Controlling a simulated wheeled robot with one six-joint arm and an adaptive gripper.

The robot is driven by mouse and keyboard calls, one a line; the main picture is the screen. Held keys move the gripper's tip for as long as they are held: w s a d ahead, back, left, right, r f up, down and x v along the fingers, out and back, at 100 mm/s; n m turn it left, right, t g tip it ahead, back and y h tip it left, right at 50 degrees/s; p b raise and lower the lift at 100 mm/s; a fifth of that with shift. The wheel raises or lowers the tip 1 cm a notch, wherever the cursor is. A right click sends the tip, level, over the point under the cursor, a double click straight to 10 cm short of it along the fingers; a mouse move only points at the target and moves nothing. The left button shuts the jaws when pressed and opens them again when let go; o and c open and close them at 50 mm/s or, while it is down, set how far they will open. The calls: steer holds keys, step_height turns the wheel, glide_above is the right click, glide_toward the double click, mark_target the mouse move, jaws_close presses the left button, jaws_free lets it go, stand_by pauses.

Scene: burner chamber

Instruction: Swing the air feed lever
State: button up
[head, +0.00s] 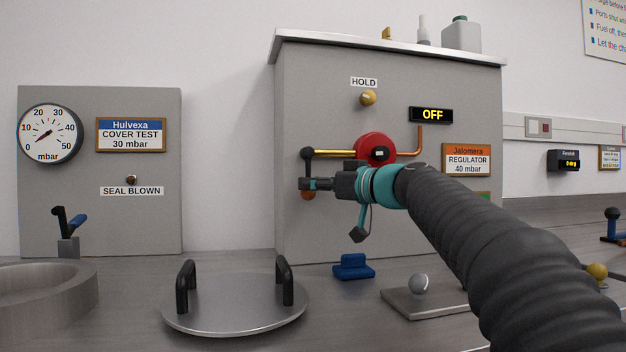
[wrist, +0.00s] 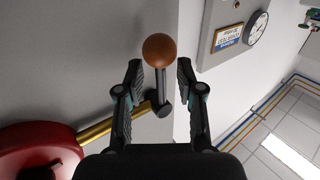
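A dark lever with a brown ball end hangs down from a black pivot (head: 307,153) at the left end of a brass pipe on the grey cabinet. Its brown ball (head: 308,195) shows just below my gripper (head: 306,184). In the wrist view the lever's ball (wrist: 160,50) and stem lie between the two fingers of my gripper (wrist: 159,68). The fingers are spread, with a visible gap on each side of the stem. No label naming the lever is readable.
A red round regulator (head: 375,149) sits on the pipe right of the lever, behind my arm. A display (head: 431,115) reads OFF. A round lid (head: 236,303) with two black handles lies on the bench below. A gauge panel (head: 140,215) stands at left.

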steer(key=shift+w+a, duration=0.35)
steer(key=shift+a, duration=0.1)
jaws_close()
